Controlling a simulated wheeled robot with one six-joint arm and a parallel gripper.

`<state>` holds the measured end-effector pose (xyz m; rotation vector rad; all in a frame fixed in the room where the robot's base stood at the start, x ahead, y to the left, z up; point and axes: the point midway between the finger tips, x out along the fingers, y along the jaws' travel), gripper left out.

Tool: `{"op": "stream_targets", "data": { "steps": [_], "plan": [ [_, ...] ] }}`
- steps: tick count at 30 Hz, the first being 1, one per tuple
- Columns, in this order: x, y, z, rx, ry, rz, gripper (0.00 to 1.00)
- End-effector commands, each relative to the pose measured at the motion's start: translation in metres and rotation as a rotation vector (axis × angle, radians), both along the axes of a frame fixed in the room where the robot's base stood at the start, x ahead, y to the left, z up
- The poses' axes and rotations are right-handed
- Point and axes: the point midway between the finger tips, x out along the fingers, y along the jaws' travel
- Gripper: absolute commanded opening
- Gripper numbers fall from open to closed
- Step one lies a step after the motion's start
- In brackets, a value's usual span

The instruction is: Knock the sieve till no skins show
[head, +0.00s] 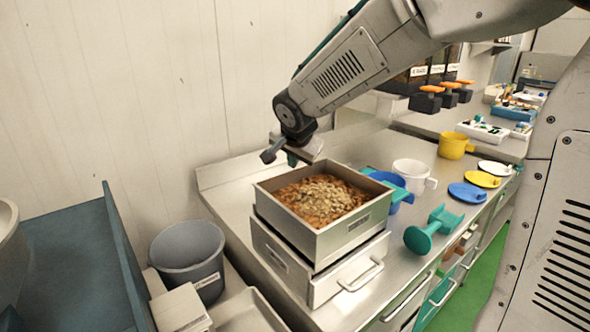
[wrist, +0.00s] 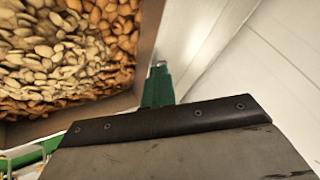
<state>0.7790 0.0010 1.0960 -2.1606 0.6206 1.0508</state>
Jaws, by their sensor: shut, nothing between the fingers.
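The sieve (head: 345,238) is a square metal box, sitting on a lower metal box with a handle (head: 345,283). It is full of almonds, a pale patch in the middle with brown pieces around it; brown also shows in the wrist view beside the sieve's wall (wrist: 148,45). I cannot tell loose skins from unpeeled nuts. My gripper (head: 275,154) is shut and empty, just beyond and above the sieve's back wall. In the wrist view the shut green fingers (wrist: 159,86) show beside that wall; I cannot tell whether they touch it.
Coloured lids (head: 468,193) lie farther right. A grey bucket (head: 188,256) is at left. The wall (head: 150,110) is close behind the gripper.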

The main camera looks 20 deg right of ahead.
Motion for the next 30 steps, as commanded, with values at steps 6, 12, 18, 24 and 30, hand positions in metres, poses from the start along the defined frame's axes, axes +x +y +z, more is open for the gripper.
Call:
{"op": "stream_targets", "data": {
  "steps": [6,12,18,24,30],
  "plan": [
    [-0.007,-0.001,-0.017,-0.003,0.041,-0.005,0.00],
    [-0.005,0.000,-0.008,-0.003,0.039,-0.005,0.00],
    [-0.005,0.001,-0.005,-0.003,0.040,-0.003,0.00],
    [-0.004,0.001,-0.004,-0.003,0.038,-0.002,0.00],
    [0.001,0.002,0.015,-0.003,0.031,-0.002,0.00]
  ]
}}
